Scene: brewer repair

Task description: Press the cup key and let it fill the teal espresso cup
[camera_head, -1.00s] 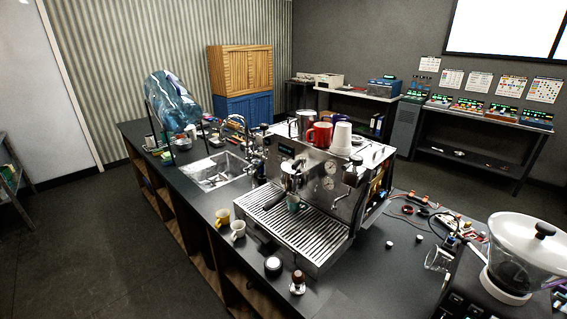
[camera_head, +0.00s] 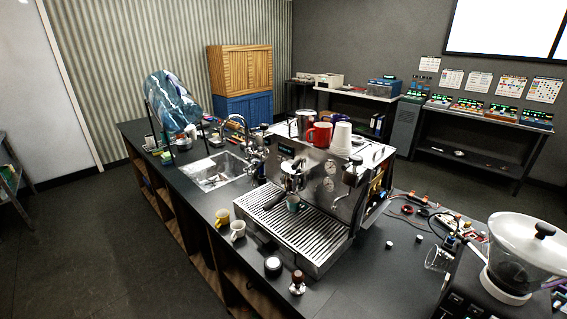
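The espresso machine (camera_head: 330,185) stands on the dark counter, with a slatted drip tray (camera_head: 290,230) at its front. The small teal espresso cup (camera_head: 293,204) stands on the back of the drip tray, below the group head and portafilter (camera_head: 290,180). The cup's inside is too small to read, and I cannot tell whether coffee is flowing. A dark display panel (camera_head: 287,150) sits at the machine's upper left front; the cup key cannot be made out. Neither of my grippers is in view.
A yellow cup (camera_head: 222,217) and a white cup (camera_head: 238,231) stand left of the machine. A tamper (camera_head: 297,283) and a round dark-sided item (camera_head: 272,265) stand in front. A grinder with a clear hopper (camera_head: 515,262) is at the right. A red mug (camera_head: 319,134) sits on top of the machine.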

